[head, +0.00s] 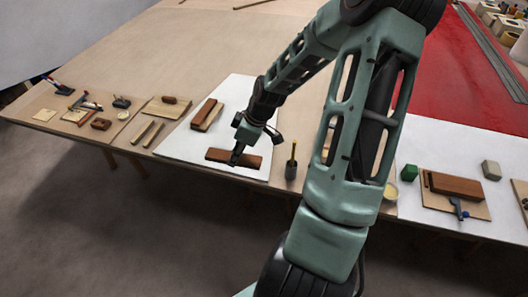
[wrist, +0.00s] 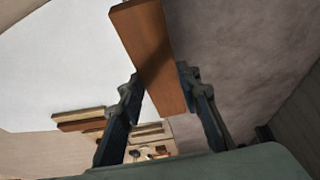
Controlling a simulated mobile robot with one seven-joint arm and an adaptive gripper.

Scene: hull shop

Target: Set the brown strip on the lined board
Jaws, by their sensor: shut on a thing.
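A brown strip (head: 218,155) is in my gripper (head: 238,153), which is shut on it near its middle. In the wrist view the strip (wrist: 150,45) reaches out between the two fingers (wrist: 158,98). It shows over the front edge of a white sheet (head: 185,145); I cannot tell its height above it. Another brown strip on a pale board (head: 207,117) lies farther back on the sheet. A tan board (head: 453,203) at the right bears a brown block. I cannot make out lines on any board.
A dark cup with a yellow pencil (head: 291,168) stands right of the strip. Two thin sticks (head: 147,133), a brown-topped board (head: 160,111) and small tools lie left. A green block (head: 409,172) and a grey block (head: 491,170) stand right. The back of the table is bare.

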